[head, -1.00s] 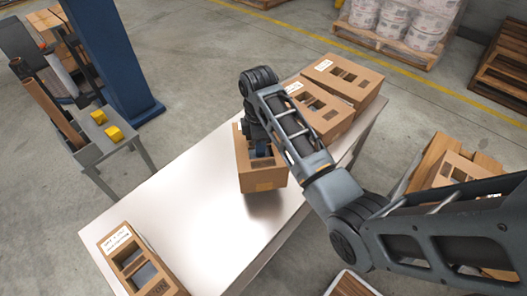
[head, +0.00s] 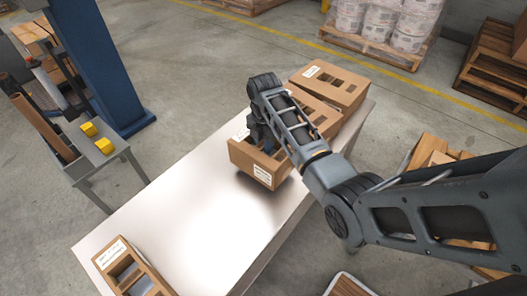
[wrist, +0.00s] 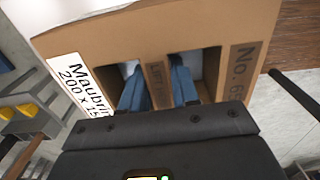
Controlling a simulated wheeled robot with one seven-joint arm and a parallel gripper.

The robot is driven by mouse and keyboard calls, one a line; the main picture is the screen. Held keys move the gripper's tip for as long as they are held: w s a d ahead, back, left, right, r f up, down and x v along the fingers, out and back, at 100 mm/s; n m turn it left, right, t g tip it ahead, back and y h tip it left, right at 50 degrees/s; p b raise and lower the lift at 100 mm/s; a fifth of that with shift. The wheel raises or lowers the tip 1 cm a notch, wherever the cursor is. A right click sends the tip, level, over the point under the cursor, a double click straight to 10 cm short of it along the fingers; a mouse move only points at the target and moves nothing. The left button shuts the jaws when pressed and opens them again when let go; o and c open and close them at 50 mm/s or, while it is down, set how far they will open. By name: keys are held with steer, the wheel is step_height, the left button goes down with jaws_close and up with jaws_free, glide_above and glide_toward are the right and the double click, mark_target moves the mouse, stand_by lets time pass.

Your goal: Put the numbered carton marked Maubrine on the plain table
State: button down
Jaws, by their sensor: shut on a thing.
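The numbered carton marked Maubrine (head: 243,158) is brown cardboard with cut-out openings in its top. In the wrist view (wrist: 235,30) its white label reads "Maubrin…", and "No. 6…" is printed on the opposite side of the openings. My gripper (wrist: 158,88) is shut on it, its two blue fingers in the openings on either side of a cardboard strip. The carton hangs slightly above the pale, smooth table (head: 195,215), with a shadow beneath. In the head view my arm hides part of its right side.
Two similar cartons stand at the table's far end, one nearer (head: 318,113) and one behind (head: 329,85); the held carton is close to the nearer one. Another carton (head: 133,270) stands at the near left corner. The table's middle is clear. A grey stand with yellow blocks (head: 97,137) is left.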

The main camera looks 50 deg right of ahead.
steer(key=shift+f, duration=1.95)
steer(key=shift+f, duration=0.15)
steer(key=c, duration=0.8)
jaws_free()
steer(key=shift+c, duration=0.2)
step_height(320, 180, up, 12)
steer(key=shift+r, duration=0.15)
